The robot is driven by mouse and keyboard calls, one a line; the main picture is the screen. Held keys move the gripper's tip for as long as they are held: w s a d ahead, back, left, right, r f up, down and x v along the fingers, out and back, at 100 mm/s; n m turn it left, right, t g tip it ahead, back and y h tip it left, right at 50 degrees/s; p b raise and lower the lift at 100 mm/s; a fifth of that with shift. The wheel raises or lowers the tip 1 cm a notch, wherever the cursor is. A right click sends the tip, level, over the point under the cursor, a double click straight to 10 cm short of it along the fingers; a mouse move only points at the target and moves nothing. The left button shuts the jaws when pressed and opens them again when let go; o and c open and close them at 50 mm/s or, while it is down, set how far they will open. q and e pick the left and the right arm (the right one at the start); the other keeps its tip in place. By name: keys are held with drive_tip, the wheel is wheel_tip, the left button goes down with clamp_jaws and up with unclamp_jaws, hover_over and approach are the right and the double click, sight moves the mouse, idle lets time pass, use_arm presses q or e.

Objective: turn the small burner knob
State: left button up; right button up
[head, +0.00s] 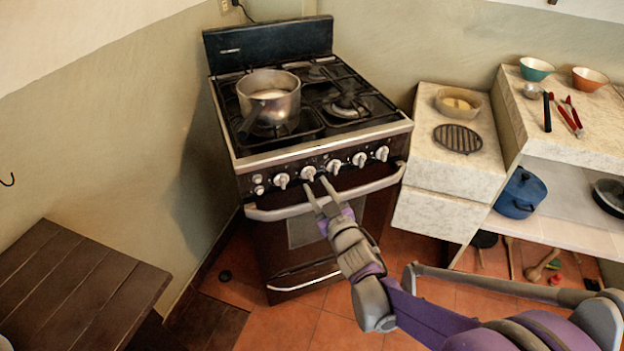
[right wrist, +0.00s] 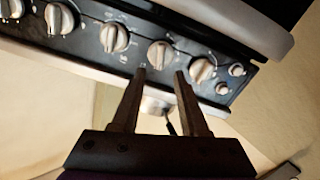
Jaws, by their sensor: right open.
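The stove's control panel carries a row of pale burner knobs: leftmost (head: 282,180), second (head: 308,173), third (head: 333,166), fourth (head: 359,159) and rightmost (head: 382,153). I cannot tell which one is the small burner's. My right gripper (head: 317,184) is open and empty in front of the panel, just below the second and third knobs. In the right wrist view its fingertips (right wrist: 160,72) point at the second knob (right wrist: 160,54), which shows between them. Contact cannot be made out. My left gripper is not in view.
The oven handle (head: 270,213) runs below the knobs, close under my right gripper. A pot (head: 268,95) stands on the stove top (head: 345,125). A stone counter (head: 420,160) is on the right and a dark wooden table (head: 75,285) on the left.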

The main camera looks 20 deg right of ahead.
sight(310, 175)
drive_tip(key=shift+w+a, duration=0.2)
drive_tip(key=shift+w, duration=1.75)
clamp_jaws()
